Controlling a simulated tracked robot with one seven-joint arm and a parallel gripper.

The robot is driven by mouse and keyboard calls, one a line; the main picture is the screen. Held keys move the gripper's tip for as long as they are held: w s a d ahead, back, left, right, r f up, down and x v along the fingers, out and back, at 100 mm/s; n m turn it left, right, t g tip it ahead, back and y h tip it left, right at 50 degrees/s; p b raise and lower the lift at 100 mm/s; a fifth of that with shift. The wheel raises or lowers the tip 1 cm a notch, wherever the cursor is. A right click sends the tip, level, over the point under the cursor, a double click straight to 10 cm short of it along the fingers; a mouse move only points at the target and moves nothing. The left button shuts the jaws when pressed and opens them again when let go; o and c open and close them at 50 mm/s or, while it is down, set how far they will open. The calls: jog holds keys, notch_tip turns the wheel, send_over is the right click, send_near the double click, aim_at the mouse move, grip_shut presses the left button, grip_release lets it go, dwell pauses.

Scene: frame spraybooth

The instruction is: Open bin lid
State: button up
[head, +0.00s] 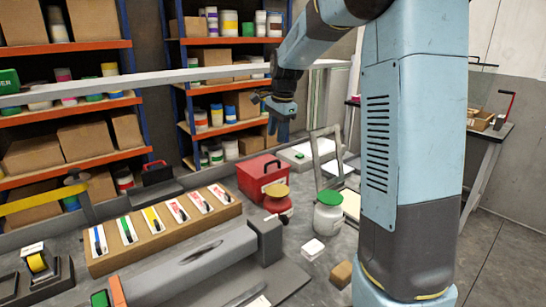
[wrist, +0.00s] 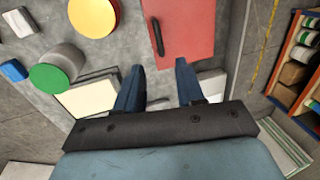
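The red bin (head: 258,181) stands on the grey bench, with a dark handle on it. In the wrist view the red bin (wrist: 190,28) is at the top, seen from above, and its lid looks closed. Its dark handle (wrist: 157,37) lies near the lid's left edge. My gripper (head: 278,135) hangs above and slightly right of the bin, fingers pointing down. In the wrist view my gripper (wrist: 159,73) is open and empty, its two blue fingers apart just below the bin's near edge in the picture. No contact with the bin shows.
A red jar with a yellow lid (head: 276,190) and a white jar with a green lid (head: 328,213) stand close by the bin. A grey frame (head: 318,150) stands to its right.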

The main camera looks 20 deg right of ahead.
aim_at(274, 162)
jog(key=f, duration=0.3)
jog(key=w+f, duration=0.1)
jog(key=f, duration=0.5)
jog(key=shift+w+a+f, duration=0.25)
jog(key=shift+w, duration=0.1)
grip_shut()
